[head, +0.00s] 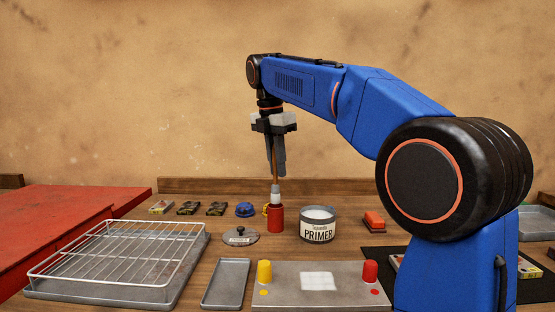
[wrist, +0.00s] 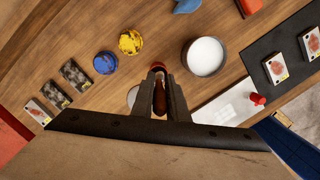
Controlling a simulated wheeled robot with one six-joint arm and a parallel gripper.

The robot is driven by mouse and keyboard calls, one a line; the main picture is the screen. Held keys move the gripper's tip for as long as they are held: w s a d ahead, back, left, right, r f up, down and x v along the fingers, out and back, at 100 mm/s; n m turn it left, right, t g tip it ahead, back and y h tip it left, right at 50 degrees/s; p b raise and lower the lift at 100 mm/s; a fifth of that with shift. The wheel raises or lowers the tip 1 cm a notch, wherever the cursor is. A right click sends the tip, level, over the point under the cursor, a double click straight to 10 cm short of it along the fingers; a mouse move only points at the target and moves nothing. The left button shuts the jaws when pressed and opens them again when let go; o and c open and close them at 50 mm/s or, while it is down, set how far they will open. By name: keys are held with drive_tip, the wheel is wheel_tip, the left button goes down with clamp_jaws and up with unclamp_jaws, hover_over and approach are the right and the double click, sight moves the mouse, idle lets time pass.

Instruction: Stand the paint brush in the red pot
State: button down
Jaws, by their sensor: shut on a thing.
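The red pot (head: 275,219) stands upright on the wooden bench, left of the primer can. My gripper (head: 276,172) points straight down above it and is shut on the brown handle of the paint brush (head: 275,186). The brush is upright, its pale lower end at the pot's mouth; I cannot tell how far inside it reaches. In the wrist view the brush handle (wrist: 159,100) shows between the fingers, and only a bit of the pot's red rim (wrist: 158,66) shows beyond them.
The open primer can (head: 317,226) stands close right of the pot. A lid (head: 240,238) lies to its left. A yellow coil (wrist: 130,42) and blue coil (wrist: 105,62) lie near. In front are a panel (head: 345,294) with knobs, a small tray (head: 226,285) and a wire rack (head: 110,255).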

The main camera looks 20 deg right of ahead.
sight(277, 180)
drive_tip(key=shift+f, duration=2.35)
drive_tip(key=c, duration=1.7)
unclamp_jaws()
drive_tip(key=shift+o, duration=0.2)
drive_tip(key=shift+r, duration=0.1)
wheel_tip(277, 180, up, 12)
drive_tip(key=a, duration=0.1)
drive_tip(key=shift+s+a+f, duration=0.25)
drive_tip(key=shift+s+a, duration=0.05)
drive_tip(key=shift+s, duration=0.1)
